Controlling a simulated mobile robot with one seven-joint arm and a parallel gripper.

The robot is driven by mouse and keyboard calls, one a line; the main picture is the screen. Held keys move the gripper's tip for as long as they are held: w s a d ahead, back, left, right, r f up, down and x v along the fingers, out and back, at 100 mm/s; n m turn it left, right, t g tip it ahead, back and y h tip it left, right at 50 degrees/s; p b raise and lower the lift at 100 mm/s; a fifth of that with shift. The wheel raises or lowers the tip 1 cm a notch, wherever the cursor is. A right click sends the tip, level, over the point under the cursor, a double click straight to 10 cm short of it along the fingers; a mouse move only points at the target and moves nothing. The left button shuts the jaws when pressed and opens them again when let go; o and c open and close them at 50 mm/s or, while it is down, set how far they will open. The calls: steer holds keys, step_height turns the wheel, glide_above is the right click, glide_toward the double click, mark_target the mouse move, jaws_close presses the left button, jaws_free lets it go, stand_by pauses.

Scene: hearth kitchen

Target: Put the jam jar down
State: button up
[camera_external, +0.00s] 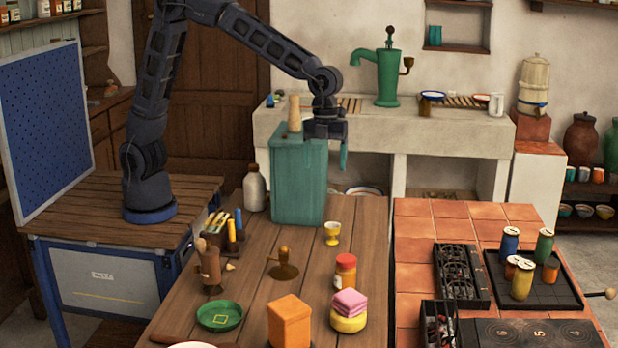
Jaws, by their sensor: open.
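A small jar with a red lid and orange-red sides (345,272), which looks like the jam jar, stands upright on the wooden table (262,300). My gripper (327,138) is up at the back of the table, beside the top of a tall teal box (298,185). It is well above and behind the jar and does not touch it. The jaws are open; one teal finger shows at the right, and the other is hard to make out. I see nothing held between them.
Around the jar stand a yellow egg cup (332,232), a pink-and-yellow stack (349,311), an orange block (289,322) and a green dish (219,316). A white bottle (254,188) stands left of the teal box. A tiled stove top (417,255) lies right.

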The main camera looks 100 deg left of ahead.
steer(key=s+a+r+n+t, duration=0.1)
steer(key=s+a+r+n, duration=0.35)
steer(key=s, duration=0.45)
steer(key=s+a+r+n+t, duration=0.1)
steer(key=s+a+r+n, duration=0.2)
steer(key=s+a+n, duration=0.45)
steer(key=s+a+r+n+t, duration=0.15)
steer(key=s+a+r, duration=0.25)
steer(key=s, duration=0.6)
steer(key=s+a+f+n, duration=0.1)
steer(key=s+n, duration=0.2)
steer(key=s, duration=0.3)
steer(key=s+a+f+n+y, duration=0.1)
steer(key=s+a+f+n, duration=0.1)
steer(key=s+n, duration=0.2)
steer(key=shift+s+t, duration=0.45)
steer(key=shift+s, duration=0.8)
